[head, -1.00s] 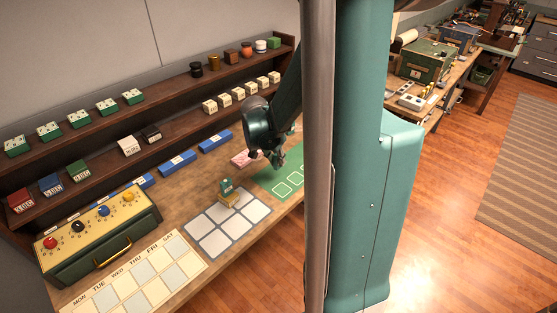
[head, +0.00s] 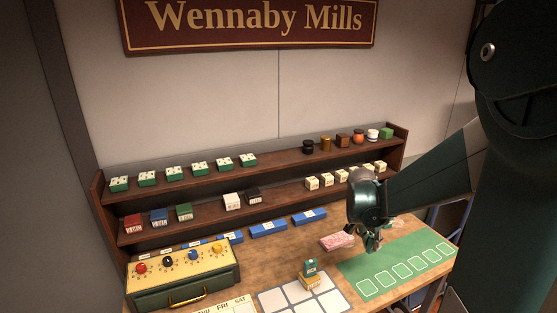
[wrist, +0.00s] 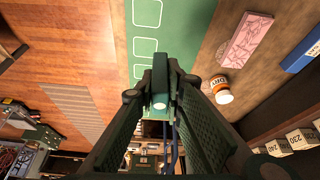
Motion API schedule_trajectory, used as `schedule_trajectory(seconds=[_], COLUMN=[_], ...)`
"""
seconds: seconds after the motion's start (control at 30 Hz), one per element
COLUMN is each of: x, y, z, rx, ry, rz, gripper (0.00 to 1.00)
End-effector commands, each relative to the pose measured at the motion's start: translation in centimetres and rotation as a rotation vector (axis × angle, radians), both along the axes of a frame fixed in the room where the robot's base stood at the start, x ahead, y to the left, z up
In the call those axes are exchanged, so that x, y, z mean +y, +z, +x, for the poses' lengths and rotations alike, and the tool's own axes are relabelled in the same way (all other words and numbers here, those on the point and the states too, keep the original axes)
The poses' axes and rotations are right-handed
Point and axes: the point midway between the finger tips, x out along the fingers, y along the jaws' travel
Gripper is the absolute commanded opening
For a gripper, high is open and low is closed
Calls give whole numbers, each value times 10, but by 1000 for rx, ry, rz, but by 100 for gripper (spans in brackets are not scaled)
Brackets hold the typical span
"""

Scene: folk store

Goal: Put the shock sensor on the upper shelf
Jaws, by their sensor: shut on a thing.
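My gripper (head: 372,243) hangs above the workbench, by the back left part of the green mat. In the wrist view its fingers are closed around a small dark green thing with a pale round end (wrist: 160,98). I cannot tell for sure that this is the shock sensor. In the head view the held thing is too small and dark to make out. The upper shelf (head: 280,159) runs along the back wall. Green-and-white boxes (head: 199,169) stand on its left part, and several small jars and blocks (head: 342,140) on its right, with bare board between.
The lower shelf (head: 285,195) holds small boxes and cream blocks. A pink block (head: 337,241) lies left of my gripper; blue boxes (head: 268,229) line the bench back. An orange bottle (wrist: 217,88) shows in the wrist view.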

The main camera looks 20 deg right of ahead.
Motion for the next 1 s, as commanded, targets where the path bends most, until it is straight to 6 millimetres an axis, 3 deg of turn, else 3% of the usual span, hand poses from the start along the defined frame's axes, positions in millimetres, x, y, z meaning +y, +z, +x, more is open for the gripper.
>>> schedule_trajectory(seconds=[1.0], x=[0], y=[248], z=[0], rx=[0], ry=[0], rz=[0], gripper=[0])
